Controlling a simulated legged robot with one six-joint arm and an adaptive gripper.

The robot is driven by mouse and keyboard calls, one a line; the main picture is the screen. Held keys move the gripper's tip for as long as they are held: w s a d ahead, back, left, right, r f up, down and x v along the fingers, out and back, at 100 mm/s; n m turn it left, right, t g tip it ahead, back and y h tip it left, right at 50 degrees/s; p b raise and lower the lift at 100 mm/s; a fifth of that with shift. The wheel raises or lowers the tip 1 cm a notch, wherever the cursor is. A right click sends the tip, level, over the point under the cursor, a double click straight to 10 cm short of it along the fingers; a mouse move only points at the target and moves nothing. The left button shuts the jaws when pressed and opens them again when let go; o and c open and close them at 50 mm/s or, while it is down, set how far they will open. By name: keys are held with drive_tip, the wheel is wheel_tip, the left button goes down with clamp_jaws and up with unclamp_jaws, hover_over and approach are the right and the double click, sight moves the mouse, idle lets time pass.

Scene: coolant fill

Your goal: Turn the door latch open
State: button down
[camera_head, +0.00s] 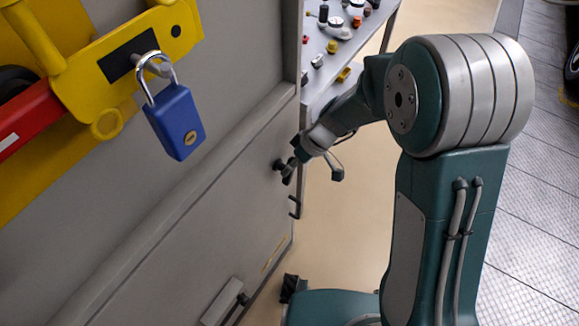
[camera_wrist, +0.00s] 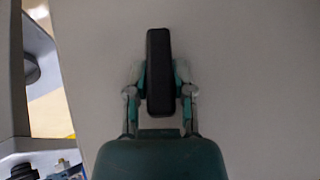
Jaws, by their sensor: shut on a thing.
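The door latch is a black bar-shaped handle (camera_wrist: 159,65) on a plain grey door (camera_wrist: 230,70). In the wrist view the bar runs nearly upright in the picture. My gripper (camera_wrist: 160,80) has one finger on each side of the bar and is shut on it. In the head view the dark latch (camera_head: 281,168) shows small at the right part of the grey door panel (camera_head: 215,205), with my gripper (camera_head: 293,164) at it. The contact faces of the fingers are partly hidden behind the bar.
A blue padlock (camera_head: 176,122) hangs from a yellow bracket (camera_head: 105,80) at upper left. A small dark hook-like part (camera_head: 295,207) sits below the latch. A shelf with several knobs (camera_head: 338,35) stands behind. Tan floor (camera_head: 350,225) beside the door is open.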

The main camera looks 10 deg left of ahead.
drive_tip(key=g+y, duration=0.1)
drive_tip(key=m+g+y, duration=0.1)
drive_tip(key=g, duration=0.1)
drive_tip(key=g+y, duration=0.1)
drive_tip(key=g, duration=0.1)
drive_tip(key=shift+w+d+f+m, duration=0.15)
drive_tip(key=shift+w+f+m, duration=0.15)
drive_tip(key=shift+w, duration=0.05)
drive_tip(key=g+y, duration=0.1)
drive_tip(key=m+g+y, duration=0.1)
drive_tip(key=g, duration=0.1)
drive_tip(key=m+g+y, duration=0.1)
drive_tip(key=shift+f+g+y, duration=0.35)
drive_tip(key=shift+g+y, duration=0.05)
drive_tip(key=shift+c, duration=2.4)
unclamp_jaws()
drive_tip(key=shift+w+d, duration=0.1)
drive_tip(key=shift+r, duration=0.1)
drive_tip(key=v, duration=0.7)
drive_tip(key=shift+w+f, duration=0.2)
drive_tip(key=shift+d, duration=0.1)
